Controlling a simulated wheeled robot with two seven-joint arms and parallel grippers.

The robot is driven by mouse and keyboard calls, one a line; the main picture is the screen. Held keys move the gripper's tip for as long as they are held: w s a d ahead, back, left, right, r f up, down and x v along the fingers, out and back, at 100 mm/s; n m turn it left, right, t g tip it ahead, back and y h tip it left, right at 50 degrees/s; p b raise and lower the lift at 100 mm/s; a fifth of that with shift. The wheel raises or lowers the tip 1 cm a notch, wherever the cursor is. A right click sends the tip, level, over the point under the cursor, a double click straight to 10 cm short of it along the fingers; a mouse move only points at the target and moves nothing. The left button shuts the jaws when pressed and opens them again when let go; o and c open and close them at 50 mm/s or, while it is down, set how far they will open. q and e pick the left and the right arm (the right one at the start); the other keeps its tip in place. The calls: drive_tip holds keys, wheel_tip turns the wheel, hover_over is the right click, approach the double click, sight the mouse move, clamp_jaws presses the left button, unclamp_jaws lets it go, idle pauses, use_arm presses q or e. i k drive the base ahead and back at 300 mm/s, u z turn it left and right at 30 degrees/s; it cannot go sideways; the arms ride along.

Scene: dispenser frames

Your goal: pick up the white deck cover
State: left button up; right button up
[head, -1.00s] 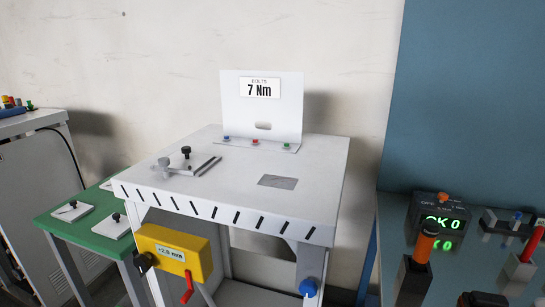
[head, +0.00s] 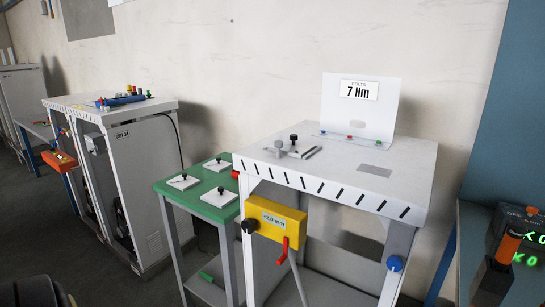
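Three flat white plates with dark knobs lie on the green table: a left one (head: 177,184), a back one (head: 212,166) and a front one (head: 214,199). A white-topped frame (head: 335,179) stands to their right, with a black-knobbed fitting (head: 293,143) and a grey rectangular patch (head: 375,171) on its deck. I cannot tell for sure which of these white pieces is the deck cover. Neither of my grippers is in view.
The green table (head: 199,208) adjoins the white frame. White cabinets (head: 138,190) stand left; a bench (head: 475,240) is right. Floor shows between cabinets and table.

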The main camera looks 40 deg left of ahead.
sight(293, 148)
drive_tip(key=k, duration=0.5)
drive_tip(key=u, duration=1.55)
drive_tip(key=i, duration=0.5)
drive_tip(key=u, duration=0.1)
